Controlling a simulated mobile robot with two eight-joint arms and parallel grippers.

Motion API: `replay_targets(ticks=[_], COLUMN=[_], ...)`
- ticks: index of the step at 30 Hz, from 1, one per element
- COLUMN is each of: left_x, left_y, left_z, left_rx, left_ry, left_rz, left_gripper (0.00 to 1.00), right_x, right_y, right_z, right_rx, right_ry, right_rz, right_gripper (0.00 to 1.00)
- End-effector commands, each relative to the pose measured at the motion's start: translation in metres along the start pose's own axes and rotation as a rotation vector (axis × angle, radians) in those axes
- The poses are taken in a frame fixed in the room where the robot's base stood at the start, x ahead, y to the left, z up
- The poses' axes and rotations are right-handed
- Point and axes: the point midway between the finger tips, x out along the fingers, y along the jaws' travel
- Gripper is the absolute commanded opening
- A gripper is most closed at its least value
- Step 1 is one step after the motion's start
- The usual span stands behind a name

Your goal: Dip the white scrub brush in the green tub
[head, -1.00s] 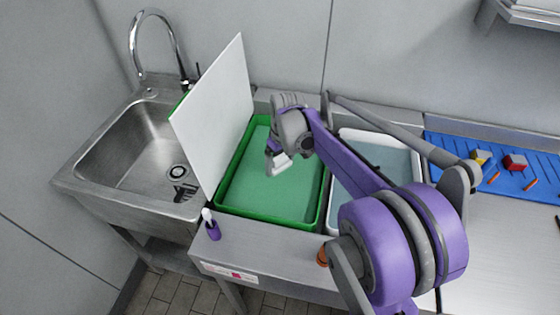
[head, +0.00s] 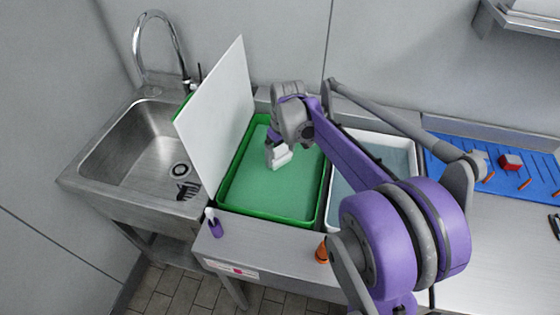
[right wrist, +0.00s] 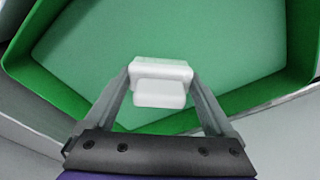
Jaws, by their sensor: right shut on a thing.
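The green tub (head: 228,196) stands on the steel counter and holds pale green liquid. It fills most of the right wrist view (right wrist: 60,88). My right gripper (head: 278,160) is over the tub and shut on the white scrub brush (head: 281,160). The brush shows as a white block between the fingers (right wrist: 160,82) in the right wrist view. I cannot tell whether its lower side touches the liquid. My left gripper is not in view.
A white board (head: 217,110) stands upright at the tub's left, beside the sink (head: 135,150). A white tub (head: 412,150) is to the right, partly behind my arm. A purple bottle (head: 214,226) and an orange bottle (head: 322,252) stand near the front edge. A blue mat (head: 455,179) is farther right.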

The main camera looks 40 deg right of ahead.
Motion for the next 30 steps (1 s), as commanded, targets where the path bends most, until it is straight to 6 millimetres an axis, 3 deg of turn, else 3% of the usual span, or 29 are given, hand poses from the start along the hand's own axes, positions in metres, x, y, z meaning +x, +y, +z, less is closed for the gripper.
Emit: replay_targets(ticks=[19, 30], left_x=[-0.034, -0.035], left_y=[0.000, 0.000], left_z=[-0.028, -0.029], left_rx=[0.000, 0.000], left_ry=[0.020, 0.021], left_rz=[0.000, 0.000], left_gripper=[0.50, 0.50], right_x=[-0.054, -0.057], right_y=[0.000, 0.000], right_z=[-0.007, -0.007], right_rx=[0.000, 0.000], right_ry=[0.002, 0.000], right_rz=[0.000, 0.000], right_gripper=[0.44, 0.44])
